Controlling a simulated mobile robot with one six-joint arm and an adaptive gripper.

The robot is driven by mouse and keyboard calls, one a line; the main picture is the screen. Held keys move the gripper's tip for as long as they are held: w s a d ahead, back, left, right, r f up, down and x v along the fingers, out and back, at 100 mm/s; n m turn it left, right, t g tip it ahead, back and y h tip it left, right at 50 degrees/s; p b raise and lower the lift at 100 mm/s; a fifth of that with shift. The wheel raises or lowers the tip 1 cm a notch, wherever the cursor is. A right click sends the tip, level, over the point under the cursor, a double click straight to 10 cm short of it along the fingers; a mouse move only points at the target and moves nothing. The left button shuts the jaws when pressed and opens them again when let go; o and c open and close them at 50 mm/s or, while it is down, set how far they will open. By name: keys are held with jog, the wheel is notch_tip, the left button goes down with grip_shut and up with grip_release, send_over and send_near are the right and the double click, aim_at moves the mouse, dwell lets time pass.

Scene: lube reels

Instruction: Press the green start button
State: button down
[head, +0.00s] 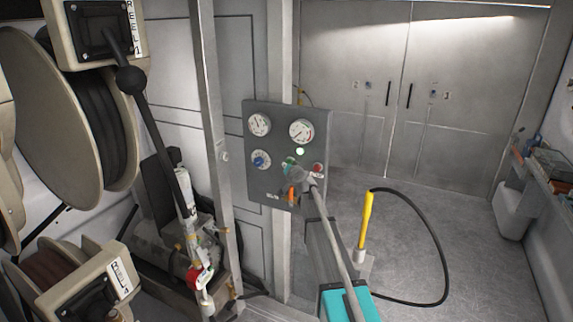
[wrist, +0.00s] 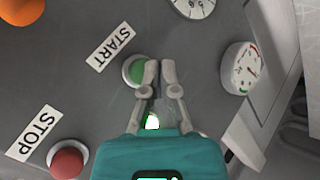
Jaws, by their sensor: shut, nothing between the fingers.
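The green start button (head: 289,161) is on the grey control panel (head: 262,190), partly hidden by my gripper in the head view. In the wrist view the green button (wrist: 133,70) sits beside the START label (wrist: 110,47), with its right edge overlapped by a finger. My gripper (wrist: 159,66) is shut and empty, its fingertips at the button's right side. It also shows in front of the panel in the head view (head: 296,174). I cannot tell whether the fingertips touch the button.
A red button (wrist: 68,160) by the STOP label (wrist: 33,132) is close by; it also shows in the head view (head: 318,169). An orange part (head: 291,194) and gauges (head: 301,131) share the panel. A yellow-handled hose (head: 366,220) stands to the right.

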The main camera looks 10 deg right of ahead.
jog(key=s+a, duration=0.1)
jog(key=s, duration=0.1)
jog(key=s+a, duration=0.2)
dwell(0.8)
dwell(0.5)
jog(key=s+a+f+n+g+y, duration=0.1)
jog(key=s+a+f+n+g, duration=0.3)
jog(key=s, duration=0.5)
jog(key=s+a+f+n+g+y, duration=0.1)
jog(key=s+f+g, duration=0.4)
jog(key=s, duration=0.5)
jog(key=s+d+f+g+h, duration=0.2)
jog(key=s+f+g, duration=0.1)
jog(key=s, duration=0.9)
jog(key=s+d+f+g+h, duration=0.2)
jog(key=s+d+f+g, duration=0.1)
jog(key=s, duration=0.9)
jog(key=shift+s+f+n+g+h, duration=0.3)
jog(key=shift+f+g, duration=0.15)
jog(key=shift+g, duration=0.15)
